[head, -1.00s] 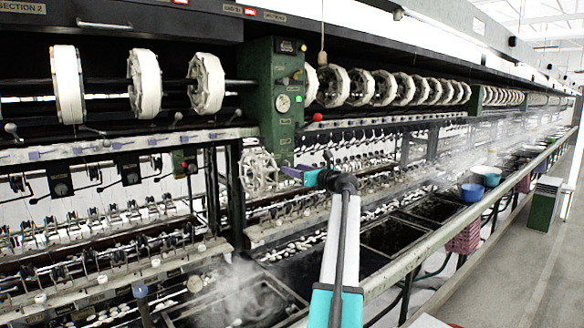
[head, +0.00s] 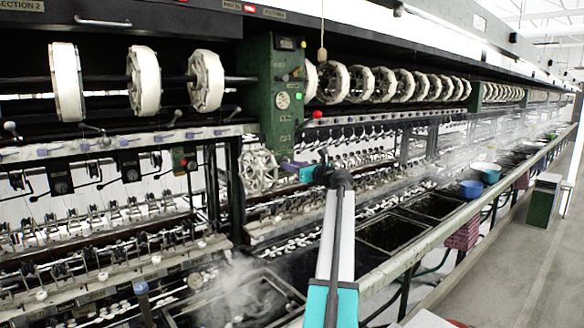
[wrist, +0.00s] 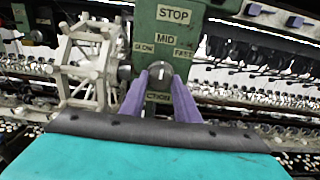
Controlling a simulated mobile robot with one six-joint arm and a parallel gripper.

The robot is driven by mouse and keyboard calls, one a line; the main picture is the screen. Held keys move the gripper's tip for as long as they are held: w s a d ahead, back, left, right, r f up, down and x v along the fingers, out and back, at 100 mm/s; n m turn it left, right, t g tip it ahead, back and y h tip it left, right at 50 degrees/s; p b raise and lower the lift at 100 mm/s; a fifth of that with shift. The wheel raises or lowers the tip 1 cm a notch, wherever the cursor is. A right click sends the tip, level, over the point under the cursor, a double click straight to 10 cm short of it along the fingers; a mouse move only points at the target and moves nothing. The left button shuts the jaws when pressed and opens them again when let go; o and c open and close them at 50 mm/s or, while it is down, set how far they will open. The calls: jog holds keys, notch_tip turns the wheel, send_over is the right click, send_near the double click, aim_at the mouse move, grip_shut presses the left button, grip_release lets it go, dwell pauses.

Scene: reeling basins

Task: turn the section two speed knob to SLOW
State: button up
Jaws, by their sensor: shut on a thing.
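The speed knob (wrist: 160,70) is a small dark grey round knob low on a green machine post (head: 280,88). In the wrist view my gripper (wrist: 160,80) has its two purple fingers on either side of the knob, shut on it. Labels STOP (wrist: 173,15), MID (wrist: 165,39), SLOW (wrist: 143,48) and FAST (wrist: 183,52) stand above and around the knob. A label below it, partly hidden, seems to read SECTION. I cannot tell where the knob points. In the head view my gripper (head: 291,167) is at the post's lower end, and the knob is hidden.
A white spoked wheel (wrist: 88,65) stands close left of my gripper. A red ball-ended lever (head: 318,115) is on the post's right. Steaming basins (head: 388,233) lie below, behind a long rail (head: 440,240).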

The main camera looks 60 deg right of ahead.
jog(key=shift+f+n+b, duration=0.1)
jog(key=shift+n+b, duration=4)
jog(key=shift+n, duration=0.4)
jog(key=o, duration=1)
jog(key=shift+o, duration=0.2)
jog(key=shift+s, duration=0.15)
jog(key=b+v, duration=0.2)
jog(key=v, duration=1.1)
jog(key=shift+s+r+b, duration=0.2)
jog(key=shift+s+b, duration=0.05)
jog(key=shift+b, duration=0.1)
